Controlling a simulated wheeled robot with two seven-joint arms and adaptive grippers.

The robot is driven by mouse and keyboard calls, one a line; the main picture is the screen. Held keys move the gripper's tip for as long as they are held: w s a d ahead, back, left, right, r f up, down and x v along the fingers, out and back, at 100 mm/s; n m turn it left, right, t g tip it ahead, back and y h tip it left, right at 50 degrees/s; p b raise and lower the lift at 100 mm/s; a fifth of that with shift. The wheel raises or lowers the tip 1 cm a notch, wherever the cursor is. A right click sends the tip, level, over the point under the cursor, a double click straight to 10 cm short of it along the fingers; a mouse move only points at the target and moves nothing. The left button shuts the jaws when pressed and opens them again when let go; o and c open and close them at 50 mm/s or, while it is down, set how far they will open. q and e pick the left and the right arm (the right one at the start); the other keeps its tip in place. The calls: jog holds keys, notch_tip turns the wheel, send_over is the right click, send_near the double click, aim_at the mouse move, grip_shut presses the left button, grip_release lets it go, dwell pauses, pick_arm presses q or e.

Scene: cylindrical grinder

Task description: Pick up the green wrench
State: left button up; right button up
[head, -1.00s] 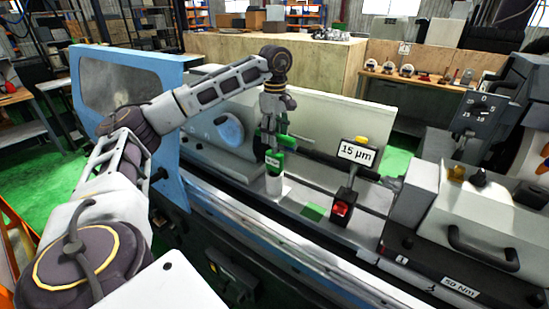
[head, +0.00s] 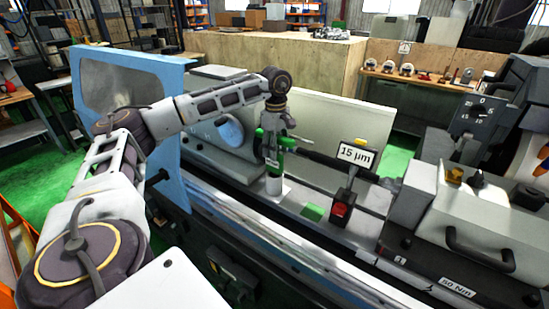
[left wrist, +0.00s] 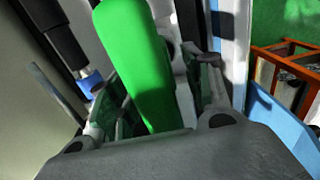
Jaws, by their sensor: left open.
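A smooth bright green handle, which I take to be the green wrench (left wrist: 135,60), fills the middle of the left wrist view. It lies between the two fingers of my left gripper (left wrist: 158,85), which stand apart on either side of it. In the head view my left gripper (head: 272,148) points down at green parts above a short white cylinder (head: 274,186) on the grinder. The wrench's lower end and its full shape are hidden there. I cannot tell whether a finger touches it. My right gripper is not in view.
A sign reading 15 µm (head: 356,154) stands over a dark block with a red face (head: 340,210). A green block (head: 312,213) lies on the bed. A blue panel (head: 130,85) stands at left, and a grey housing with handles (head: 480,215) at right.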

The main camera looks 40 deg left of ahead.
pick_arm(q)
jog(key=shift+f, duration=0.2)
dwell(0.3)
jog(key=shift+r, duration=0.1)
grip_shut()
